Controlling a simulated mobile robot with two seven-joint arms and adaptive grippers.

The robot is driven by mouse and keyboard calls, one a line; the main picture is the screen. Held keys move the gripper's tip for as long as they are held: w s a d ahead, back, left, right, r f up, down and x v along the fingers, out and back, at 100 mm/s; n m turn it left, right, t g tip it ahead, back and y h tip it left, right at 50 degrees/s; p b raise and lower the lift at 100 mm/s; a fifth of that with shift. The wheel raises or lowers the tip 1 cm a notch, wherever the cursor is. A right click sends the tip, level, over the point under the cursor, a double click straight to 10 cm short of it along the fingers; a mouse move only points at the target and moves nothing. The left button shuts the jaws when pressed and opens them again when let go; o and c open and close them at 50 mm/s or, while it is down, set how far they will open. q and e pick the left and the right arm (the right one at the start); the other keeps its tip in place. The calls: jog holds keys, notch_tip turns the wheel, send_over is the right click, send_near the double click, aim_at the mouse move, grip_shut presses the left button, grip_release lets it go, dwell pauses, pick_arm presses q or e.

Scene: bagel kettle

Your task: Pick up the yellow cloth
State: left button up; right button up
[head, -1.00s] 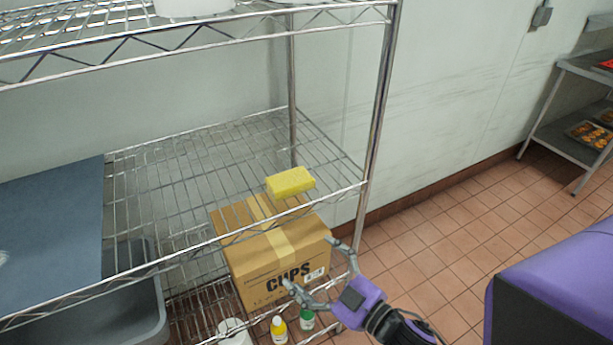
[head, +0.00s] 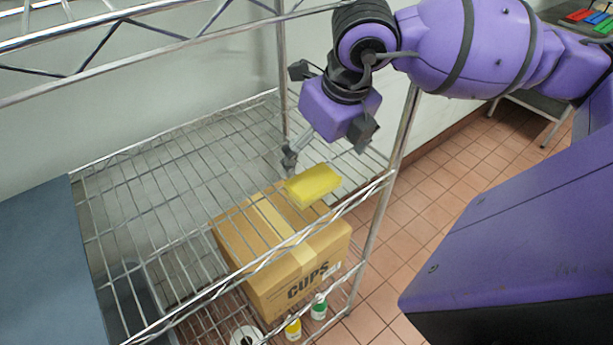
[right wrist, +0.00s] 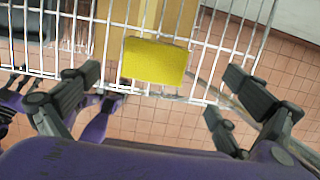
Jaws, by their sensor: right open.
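The yellow cloth (head: 313,185) is a folded, block-like piece lying on the middle wire shelf, near its front right part. It also shows in the right wrist view (right wrist: 155,62), ahead of and between the two spread fingers. My right gripper (head: 318,165) is above the shelf, just over and beside the cloth, pointing down. In the right wrist view the gripper (right wrist: 160,100) is open and empty, and the cloth is apart from the fingers. One finger is partly hidden by the gripper body in the head view.
The wire shelf (head: 165,185) has an upper shelf (head: 120,55) over it and a front post (head: 385,180) at right. A blue board (head: 45,265) lies at left. A CUPS box (head: 285,255) and bottles (head: 319,306) stand below. The shelf's middle is clear.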

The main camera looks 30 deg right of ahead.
aim_at(314, 180)
jog(key=shift+s+a+f, duration=0.1)
jog(key=shift+s+f, duration=0.1)
jog(key=shift+f, duration=0.75)
jog(key=x, duration=0.5)
jog(key=shift+s+a, duration=0.1)
jog(key=shift+a, duration=0.05)
jog(key=c, duration=1.1)
